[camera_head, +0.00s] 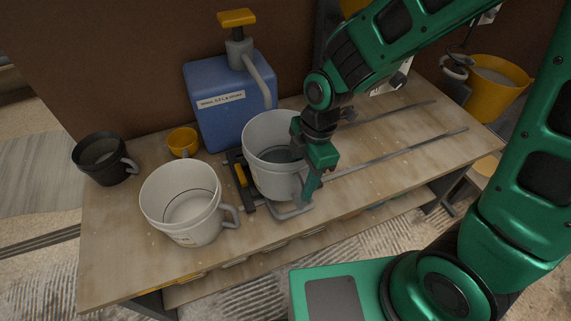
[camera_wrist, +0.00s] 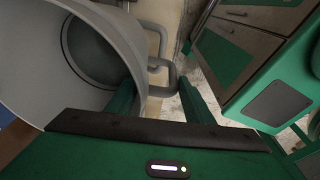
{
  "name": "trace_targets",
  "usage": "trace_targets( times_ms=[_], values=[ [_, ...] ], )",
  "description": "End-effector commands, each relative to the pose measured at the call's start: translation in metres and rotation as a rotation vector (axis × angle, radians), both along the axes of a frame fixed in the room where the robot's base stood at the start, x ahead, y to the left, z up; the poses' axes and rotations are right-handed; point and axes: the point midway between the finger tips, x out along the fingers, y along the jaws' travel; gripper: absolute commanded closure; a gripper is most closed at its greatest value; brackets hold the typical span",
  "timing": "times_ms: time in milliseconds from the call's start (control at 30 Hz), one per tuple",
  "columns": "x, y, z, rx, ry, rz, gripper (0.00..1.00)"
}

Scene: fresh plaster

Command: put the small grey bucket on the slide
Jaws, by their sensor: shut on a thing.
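The small grey bucket (camera_head: 262,140) is upright in my gripper (camera_head: 304,188), at the middle of the bench. My gripper is shut on its right side, by the handle, and partly hides it. In the wrist view, the bucket (camera_wrist: 55,45) fills the upper left, with a finger on each side of a grey handle-like part. The slide, a dark carriage with a yellow part (camera_head: 241,174) by the bench rails, shows at the bucket's left edge. The bucket hides most of it. I cannot tell whether the bucket rests on it or is just above it.
A larger whitish bucket (camera_head: 180,200) stands at the front left. A black bucket (camera_head: 101,158), a small yellow cup (camera_head: 183,142) and a blue pump canister (camera_head: 222,108) stand behind. Rails (camera_head: 390,152) run right across the clear bench (camera_head: 370,180). A yellow bucket (camera_head: 492,95) is at far right.

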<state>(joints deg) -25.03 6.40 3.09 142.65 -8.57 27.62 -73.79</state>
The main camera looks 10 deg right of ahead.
Motion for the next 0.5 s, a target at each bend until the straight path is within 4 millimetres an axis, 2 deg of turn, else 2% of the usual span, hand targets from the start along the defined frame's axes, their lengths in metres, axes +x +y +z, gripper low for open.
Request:
trace_targets(
  times_ms=[233, 500],
  values=[
    [0.037, 0.011, -0.019, 0.002, -0.002, 0.000, 1.00],
    [0.056, 0.016, -0.029, 0.002, -0.003, 0.002, 1.00]
  ],
)
